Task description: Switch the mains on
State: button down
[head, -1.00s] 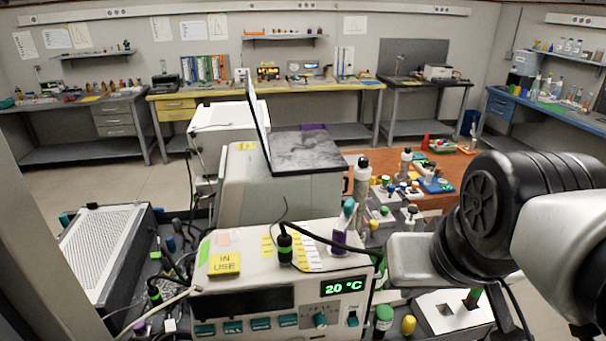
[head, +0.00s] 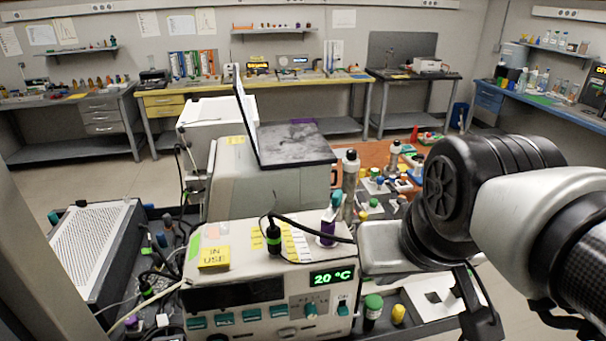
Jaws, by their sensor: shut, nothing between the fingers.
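A white instrument (head: 212,295) stands in the front middle of the head view. Its lit green display (head: 332,278) reads 20 °C. On its front panel, right of the dark window, are a teal knob (head: 310,310) and a small teal switch (head: 342,308). I cannot read their labels or tell which is the mains switch, nor its position. My arm comes in from the right, with its black joint and grey block close to the instrument's right side. The fingers of my gripper cannot be made out.
A yellow IN USE note (head: 214,257) lies on the instrument's top, beside a black plug (head: 273,238) with a cable and a purple-based tube (head: 328,232). A green-capped bottle (head: 373,308) and a yellow-capped one (head: 398,314) stand to its right. A white vented box (head: 95,245) is at left.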

aim_at(342, 312)
jog(key=l+u, duration=0.25)
jog(key=k+l+u, duration=0.6)
jog(key=k+l, duration=0.15)
